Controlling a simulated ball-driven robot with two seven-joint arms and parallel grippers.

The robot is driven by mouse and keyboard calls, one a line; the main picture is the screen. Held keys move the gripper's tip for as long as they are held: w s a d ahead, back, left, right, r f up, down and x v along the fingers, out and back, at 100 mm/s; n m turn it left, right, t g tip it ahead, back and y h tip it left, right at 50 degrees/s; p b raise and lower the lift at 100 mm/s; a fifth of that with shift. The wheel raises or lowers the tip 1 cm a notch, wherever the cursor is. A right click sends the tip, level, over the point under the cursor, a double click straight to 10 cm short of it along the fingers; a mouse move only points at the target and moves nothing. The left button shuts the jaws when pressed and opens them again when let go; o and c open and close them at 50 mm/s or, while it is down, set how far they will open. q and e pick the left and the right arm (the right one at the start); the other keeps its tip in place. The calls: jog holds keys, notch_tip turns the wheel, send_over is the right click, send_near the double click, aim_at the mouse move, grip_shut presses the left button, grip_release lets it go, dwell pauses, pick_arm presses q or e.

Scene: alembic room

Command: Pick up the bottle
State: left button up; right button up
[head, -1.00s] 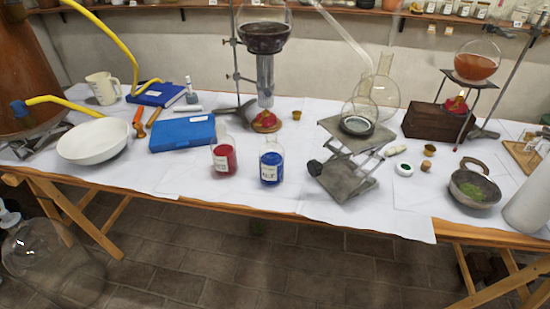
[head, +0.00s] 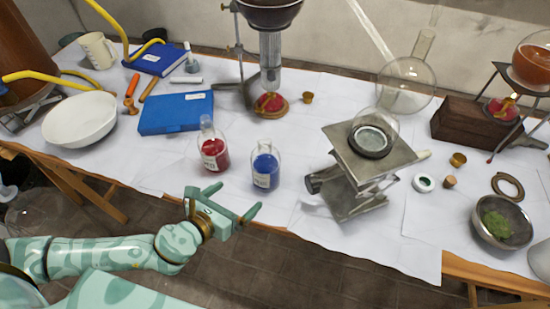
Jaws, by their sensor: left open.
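Two labelled glass bottles stand upright near the front edge of the table; the task does not say which one is meant. The red bottle (head: 214,153) holds red stuff, and the blue bottle (head: 265,168) to its right holds blue stuff. My left gripper (head: 231,201) is in front of both bottles, at the table's front edge. Its two fingers are spread apart with nothing between them, and it touches neither bottle. My right gripper is not in view.
A blue case (head: 176,114) lies behind and left of the bottles. A metal lab jack (head: 352,187) stands to their right. White table cloth (head: 300,210) is bare between the blue bottle and the jack.

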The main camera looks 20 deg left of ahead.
aim_at(257, 179)
pick_arm(q)
jog(key=shift+m, duration=0.3)
jog(key=b+x, duration=0.1)
jog(key=x, duration=0.2)
jog(key=b+x, duration=0.1)
jog(key=x, duration=0.3)
jog(key=b+x, duration=0.1)
jog(key=x, duration=0.2)
jog(key=shift+w+a+f, duration=0.2)
jog(key=shift+f, duration=0.05)
jog(key=b+x, duration=0.1)
jog(key=x, duration=0.1)
jog(key=b+x, duration=0.1)
jog(key=x, duration=0.2)
jog(key=shift+w+d+f, duration=0.1)
jog(key=shift+w+f, duration=0.05)
jog(key=shift+f, duration=0.25)
jog(key=shift+r, duration=0.1)
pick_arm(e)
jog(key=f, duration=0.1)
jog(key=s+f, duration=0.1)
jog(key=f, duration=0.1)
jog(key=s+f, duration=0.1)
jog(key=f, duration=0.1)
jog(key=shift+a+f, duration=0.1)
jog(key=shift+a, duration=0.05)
pick_arm(q)
jog(key=c, duration=1.5)
jog(key=shift+c, duration=0.6)
jog(key=shift+r, duration=0.1)
